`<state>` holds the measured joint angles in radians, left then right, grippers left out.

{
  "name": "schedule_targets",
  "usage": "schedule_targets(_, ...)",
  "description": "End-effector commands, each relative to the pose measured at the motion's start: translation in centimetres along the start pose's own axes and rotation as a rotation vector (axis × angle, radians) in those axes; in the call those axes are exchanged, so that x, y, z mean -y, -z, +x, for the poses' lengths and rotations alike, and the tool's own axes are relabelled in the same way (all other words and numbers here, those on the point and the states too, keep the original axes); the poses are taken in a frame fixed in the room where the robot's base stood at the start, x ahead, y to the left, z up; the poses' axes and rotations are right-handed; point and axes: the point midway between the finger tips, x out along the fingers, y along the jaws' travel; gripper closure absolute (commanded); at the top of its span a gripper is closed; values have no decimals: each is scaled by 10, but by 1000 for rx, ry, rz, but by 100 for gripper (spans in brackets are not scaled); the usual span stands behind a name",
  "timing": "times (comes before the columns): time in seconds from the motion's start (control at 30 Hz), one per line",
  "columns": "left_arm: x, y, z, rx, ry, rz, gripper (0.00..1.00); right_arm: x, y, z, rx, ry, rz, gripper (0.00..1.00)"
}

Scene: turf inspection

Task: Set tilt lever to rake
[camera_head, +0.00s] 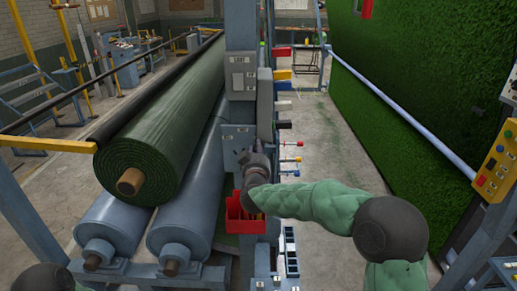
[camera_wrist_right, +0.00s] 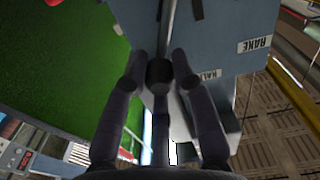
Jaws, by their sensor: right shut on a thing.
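The tilt lever has a dark round knob (camera_wrist_right: 159,73) and a grey stem (camera_wrist_right: 168,25) against a blue-grey panel (camera_wrist_right: 215,38) in the right wrist view. A white RAKE label (camera_wrist_right: 255,45) is on the panel to the right of the lever. A second label, partly hidden by a finger, lies nearer the knob. My right gripper (camera_wrist_right: 160,68) has its fingers closed around the knob. In the head view my right gripper (camera_head: 255,160) is at the blue-grey post and covers the lever. My left gripper is out of view.
A red bin (camera_head: 240,218) hangs below my right gripper. Several coloured knobs (camera_head: 290,159) stick out right of the post. A turf roll (camera_head: 160,125) lies on rollers at left. A green turf sheet (camera_head: 420,80) hangs at right; the floor (camera_head: 325,140) between is clear.

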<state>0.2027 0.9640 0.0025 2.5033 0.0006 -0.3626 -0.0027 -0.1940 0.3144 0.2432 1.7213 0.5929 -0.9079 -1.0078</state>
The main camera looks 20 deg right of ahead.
Motion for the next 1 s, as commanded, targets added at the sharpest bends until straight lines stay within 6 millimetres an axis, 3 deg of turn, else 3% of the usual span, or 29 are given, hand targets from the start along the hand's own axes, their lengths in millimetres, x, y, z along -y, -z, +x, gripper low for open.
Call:
schedule_targets(0.5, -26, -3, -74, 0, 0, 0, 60, 43, 24, -1, 4, 8, -439, 100)
schedule_targets(1.0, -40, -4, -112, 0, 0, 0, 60, 85, 22, -1, 2, 8, -846, 100)
